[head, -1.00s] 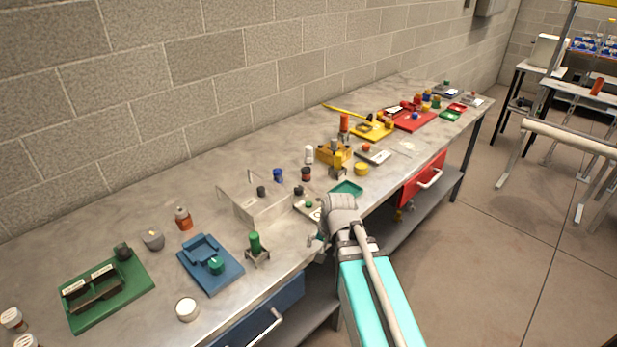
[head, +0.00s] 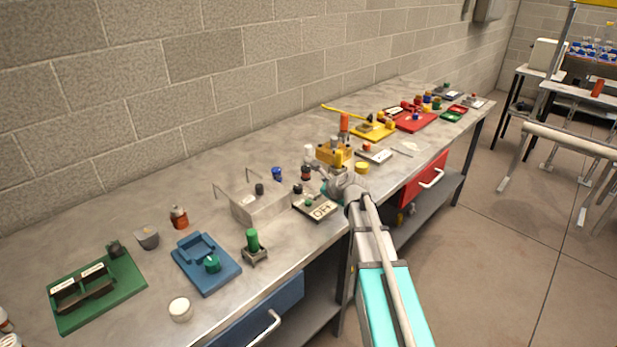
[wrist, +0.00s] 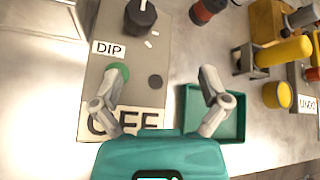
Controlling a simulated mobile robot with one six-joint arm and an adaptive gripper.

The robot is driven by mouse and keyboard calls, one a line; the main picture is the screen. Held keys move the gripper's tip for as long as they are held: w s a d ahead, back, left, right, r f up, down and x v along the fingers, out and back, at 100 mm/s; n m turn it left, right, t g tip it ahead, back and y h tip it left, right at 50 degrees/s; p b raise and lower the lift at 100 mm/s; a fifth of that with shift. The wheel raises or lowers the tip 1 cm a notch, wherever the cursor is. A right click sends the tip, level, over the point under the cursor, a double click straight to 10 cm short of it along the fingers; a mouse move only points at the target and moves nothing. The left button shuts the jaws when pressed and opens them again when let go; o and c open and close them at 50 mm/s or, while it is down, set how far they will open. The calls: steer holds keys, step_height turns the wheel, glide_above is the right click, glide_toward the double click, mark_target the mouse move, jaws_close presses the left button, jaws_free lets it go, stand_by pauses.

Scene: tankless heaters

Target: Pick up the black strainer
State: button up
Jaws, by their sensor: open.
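A black, round piece with a short stem (wrist: 140,14) stands at the far end of a grey plate (wrist: 120,50) in the wrist view. It could be the strainer, but I cannot be sure. In the head view it shows as a small dark piece (head: 298,188) beside the metal box. The plate carries DIP and OFF labels, a green button and a flat black disc (wrist: 155,81). My gripper (wrist: 160,92) is open and empty above the plate's near end, apart from the black piece. In the head view my gripper (head: 338,186) partly hides the bench.
A green tray (wrist: 237,118) lies close right of the plate, partly under my right finger. A red-and-black bottle (wrist: 205,10) and a yellow-orange fixture (wrist: 270,50) stand beyond it. A metal box with wire handles (head: 262,207) stands left of the plate. Bare bench lies behind the box.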

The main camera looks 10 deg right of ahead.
mark_target(308, 171)
steer(key=w+d+m, duration=0.1)
steer(key=w+m+t, duration=0.1)
steer(key=m, duration=0.1)
steer(key=w+d+r+m, duration=0.1)
steer(key=w+m, duration=0.1)
steer(key=shift+w+d+t+b, duration=0.1)
steer(key=shift+d+t+b, duration=0.25)
steer(key=shift+t+b, duration=0.05)
steer(key=shift+w+d+r+m+t, duration=0.3)
steer(key=shift+w+d+m, duration=0.2)
steer(key=shift+m, duration=0.3)
steer(key=shift+w+a, duration=0.1)
steer(key=b+x, duration=0.3)
steer(key=x, duration=0.5)
steer(key=shift+f, duration=0.15)
steer(key=shift+w, duration=0.15)
steer(key=shift+b, duration=0.3)
steer(key=shift+f+b+x, duration=0.1)
steer(key=shift+b+x, duration=0.45)
steer(key=shift+x, duration=0.75)
steer(key=shift+f+b+x, duration=0.15)
steer(key=shift+b+x, duration=0.4)
steer(key=shift+x, duration=0.8)
steer(key=shift+a, duration=0.1)
